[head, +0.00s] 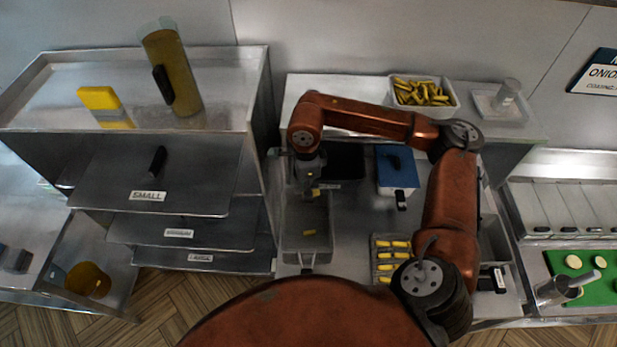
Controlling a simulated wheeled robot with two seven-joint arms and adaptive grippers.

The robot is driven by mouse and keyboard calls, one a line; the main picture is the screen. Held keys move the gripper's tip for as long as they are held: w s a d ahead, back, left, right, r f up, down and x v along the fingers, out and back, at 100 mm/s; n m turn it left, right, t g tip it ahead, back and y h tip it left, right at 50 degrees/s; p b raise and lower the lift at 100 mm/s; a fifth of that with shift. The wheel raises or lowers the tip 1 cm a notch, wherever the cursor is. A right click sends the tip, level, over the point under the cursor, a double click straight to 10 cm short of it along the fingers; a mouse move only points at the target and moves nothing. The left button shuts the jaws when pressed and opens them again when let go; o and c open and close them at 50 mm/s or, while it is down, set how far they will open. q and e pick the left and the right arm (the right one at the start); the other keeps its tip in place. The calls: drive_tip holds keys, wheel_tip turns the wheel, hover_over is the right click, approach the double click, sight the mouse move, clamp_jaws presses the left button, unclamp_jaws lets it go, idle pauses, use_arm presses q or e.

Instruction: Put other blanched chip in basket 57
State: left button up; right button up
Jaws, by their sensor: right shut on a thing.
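My right gripper (309,183) is above the grey rectangular basket (291,222), pointing down. It is shut on a yellow chip (315,192), which shows just below the fingers. Another yellow chip (309,232) lies inside this basket. Several more chips lie in rows on a tray (376,255) to the right, partly hidden by my right arm. I cannot read a number 57 on the basket. My left gripper is not in view.
A blue-topped white box (397,172) with a black handle stands right of the basket. A white tub (455,101) of chips is at the back. A metal shelf unit (255,95) rises close on the left. A green board (597,291) lies at far right.

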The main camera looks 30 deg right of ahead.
drive_tip(key=r+m, duration=0.1)
drive_tip(key=r+m+p, duration=0.1)
drive_tip(key=m, duration=0.1)
drive_tip(key=shift+w+d+m, duration=0.15)
drive_tip(key=shift+d+m, duration=0.15)
drive_tip(key=shift+d, duration=0.1)
drive_tip(key=shift+f+b, duration=1.25)
drive_tip(key=shift+f, duration=1.7)
drive_tip(key=o, duration=0.8)
drive_tip(key=shift+r, duration=0.1)
wheel_tip(320, 180, up, 12)
drive_tip(key=shift+f, duration=0.1)
